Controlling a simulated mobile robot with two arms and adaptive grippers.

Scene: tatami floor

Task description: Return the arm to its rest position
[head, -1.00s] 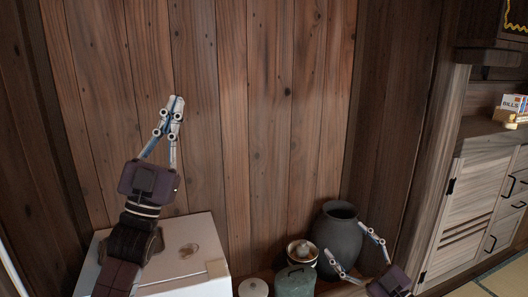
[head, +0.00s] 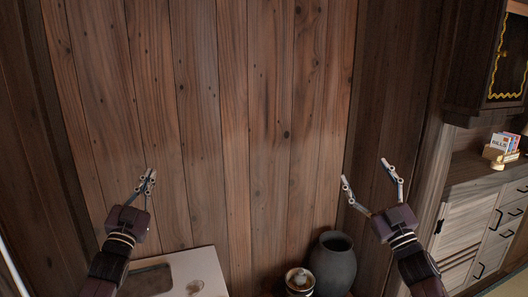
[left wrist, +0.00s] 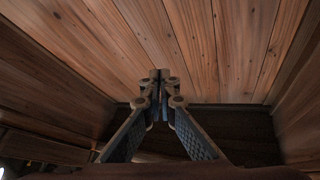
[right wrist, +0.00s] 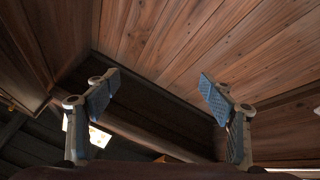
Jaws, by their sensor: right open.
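My left gripper (head: 148,177) is in front of the wooden plank wall at the left of the head view, above a white box. Its fingertips meet with nothing between them; the left wrist view shows the closed fingers (left wrist: 160,76) too. My right gripper (head: 364,171) is raised at the right of the head view, above and right of a dark jar. Its fingers are spread wide and empty, and the right wrist view shows the gap between them (right wrist: 158,76). Both grippers point upward and touch nothing visible.
The white box (head: 210,262) carries a dark rectangular item (head: 148,280). A dark grey jar (head: 333,268) and a lidded pot (head: 299,281) stand at the bottom centre. A cabinet (head: 465,235) with a card holder (head: 497,155) is at the right. The space between the grippers is clear.

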